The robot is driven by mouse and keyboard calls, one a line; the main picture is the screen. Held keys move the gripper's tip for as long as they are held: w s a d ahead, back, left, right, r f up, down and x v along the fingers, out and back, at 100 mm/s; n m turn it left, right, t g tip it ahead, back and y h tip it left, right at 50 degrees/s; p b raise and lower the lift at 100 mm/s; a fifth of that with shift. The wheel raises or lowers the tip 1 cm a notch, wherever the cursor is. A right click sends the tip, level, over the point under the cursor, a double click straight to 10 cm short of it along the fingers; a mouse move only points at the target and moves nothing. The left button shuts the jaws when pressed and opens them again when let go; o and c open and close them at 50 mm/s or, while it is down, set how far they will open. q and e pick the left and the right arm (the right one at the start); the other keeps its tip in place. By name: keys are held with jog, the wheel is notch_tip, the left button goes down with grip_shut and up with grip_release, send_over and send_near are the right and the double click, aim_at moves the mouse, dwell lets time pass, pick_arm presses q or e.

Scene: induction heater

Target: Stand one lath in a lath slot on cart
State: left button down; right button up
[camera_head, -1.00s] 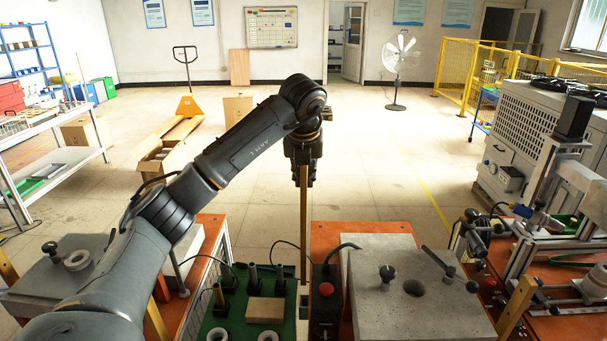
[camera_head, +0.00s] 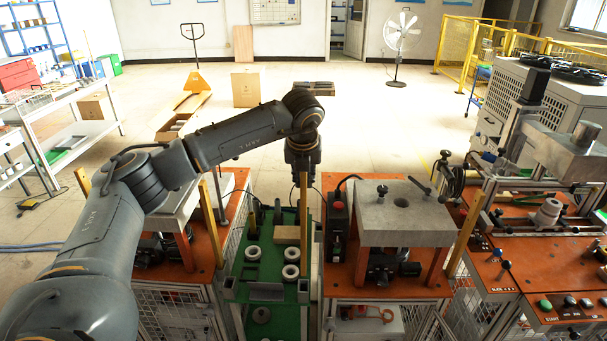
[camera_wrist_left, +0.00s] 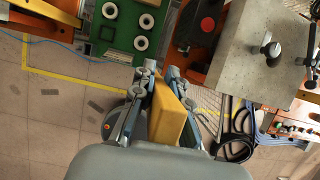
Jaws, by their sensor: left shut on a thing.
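My left gripper (camera_head: 303,163) is shut on a yellow-brown wooden lath (camera_head: 304,212), which hangs upright below it. In the head view the lath is in front of the right edge of the green-topped cart (camera_head: 246,268); I cannot tell whether its lower end is in a slot. In the left wrist view the fingers (camera_wrist_left: 157,106) grip both sides of the lath (camera_wrist_left: 170,112), and its far end is out of sight behind it. The cart top also shows there (camera_wrist_left: 118,35), beyond the fingers. My right gripper is not in view.
White rings (camera_head: 292,254), a wooden block (camera_head: 287,234) and dark pegs stand on the cart. An orange table with a grey slab (camera_head: 400,225) and a red-button box (camera_head: 338,215) stands close on the right. Other laths (camera_head: 466,236) stand at table corners. Open floor lies behind.

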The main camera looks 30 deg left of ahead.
aim_at(303, 199)
pick_arm(q)
notch_tip(303, 199, down, 5)
jog(key=shift+s+r+b, duration=0.15)
jog(key=shift+r+b, duration=0.05)
jog(key=shift+b, duration=0.95)
jog(key=shift+f, duration=0.4)
jog(key=shift+f+b, duration=0.35)
jog(key=shift+b, duration=0.1)
jog(key=shift+w+f, duration=0.1)
jog(key=shift+w, duration=0.1)
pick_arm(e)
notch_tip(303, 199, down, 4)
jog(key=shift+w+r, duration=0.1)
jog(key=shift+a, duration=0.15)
